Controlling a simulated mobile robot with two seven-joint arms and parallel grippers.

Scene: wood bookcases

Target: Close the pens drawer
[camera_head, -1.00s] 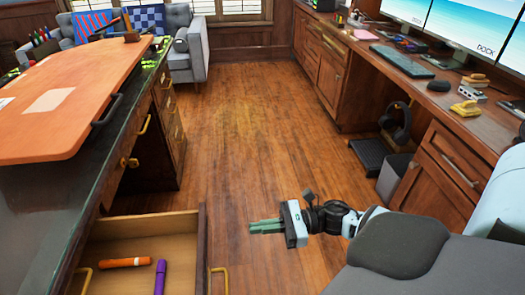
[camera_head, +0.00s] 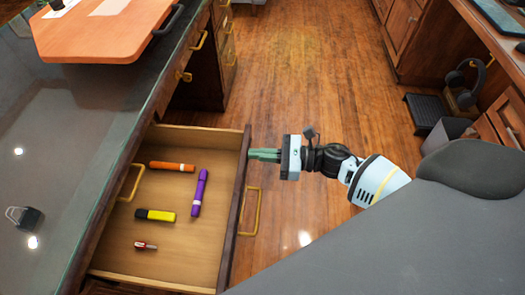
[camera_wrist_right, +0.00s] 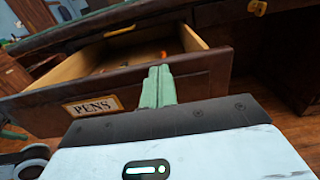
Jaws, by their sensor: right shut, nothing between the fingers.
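The pens drawer (camera_head: 205,277) stands pulled out from the desk on the left, with several markers inside. Its front, with a "PENS" label (camera_wrist_right: 93,107), fills the middle of the right wrist view. Its brass handle (camera_head: 250,212) sticks out to the right in the head view. My right gripper (camera_head: 251,155) is shut and empty, its green fingertips at the far end of the drawer front, beyond the handle. In the wrist view the fingers (camera_wrist_right: 158,75) overlap the front, right of the label. I cannot tell whether they touch it.
An orange board (camera_head: 115,35) lies on the dark desktop (camera_head: 75,110). A small dark padlock-like item (camera_head: 24,216) is near the left edge. Bare wooden floor (camera_head: 310,85) lies beyond my right arm. Headphones (camera_head: 463,82) and a grey bin (camera_head: 440,135) stand at right.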

